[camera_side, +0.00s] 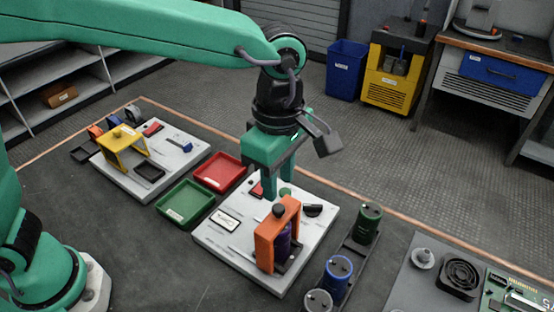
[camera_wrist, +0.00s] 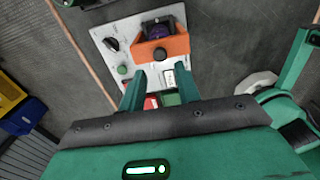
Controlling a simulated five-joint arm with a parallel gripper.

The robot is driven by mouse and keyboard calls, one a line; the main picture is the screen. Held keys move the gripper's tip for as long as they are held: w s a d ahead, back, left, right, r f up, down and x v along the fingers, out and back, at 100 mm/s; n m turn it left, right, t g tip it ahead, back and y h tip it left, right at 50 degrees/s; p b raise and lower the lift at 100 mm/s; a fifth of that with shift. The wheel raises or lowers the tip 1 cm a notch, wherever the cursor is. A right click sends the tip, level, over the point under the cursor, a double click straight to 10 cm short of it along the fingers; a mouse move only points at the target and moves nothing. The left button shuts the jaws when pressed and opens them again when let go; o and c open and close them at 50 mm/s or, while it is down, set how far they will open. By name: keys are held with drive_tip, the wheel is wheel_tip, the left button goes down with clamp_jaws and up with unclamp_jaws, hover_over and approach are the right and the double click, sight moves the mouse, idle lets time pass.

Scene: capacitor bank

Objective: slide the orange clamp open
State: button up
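The orange clamp (camera_side: 265,240) stands upright on the white panel (camera_side: 215,240), with a dark knob on top. A purple cylinder (camera_side: 284,246) stands inside its frame. In the wrist view the clamp (camera_wrist: 176,47) is at the top centre, with the purple cylinder (camera_wrist: 158,29) beyond it. My gripper (camera_side: 278,196) points down over the panel, just behind the clamp in the side view. In the wrist view my gripper (camera_wrist: 156,73) has its two green fingers apart with nothing between them, short of the clamp. Contact with the clamp is not visible. The clamp partly hides the cylinder.
A green button (camera_wrist: 122,69) and a black dial (camera_wrist: 112,44) sit on the panel near the clamp. A red tray (camera_side: 220,184) and a green tray (camera_side: 170,212) lie left. A green cylinder (camera_side: 367,225) and blue cylinder (camera_side: 337,277) stand right. A yellow clamp (camera_side: 110,141) stands far left.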

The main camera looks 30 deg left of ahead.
sight(277, 206)
drive_tip(key=shift+f, duration=2.8)
clamp_jaws()
drive_tip(key=shift+a, duration=0.1)
drive_tip(key=a, duration=0.6)
drive_tip(key=shift+a, duration=0.3)
drive_tip(key=shift+r, duration=0.1)
drive_tip(key=shift+o, duration=0.2)
unclamp_jaws()
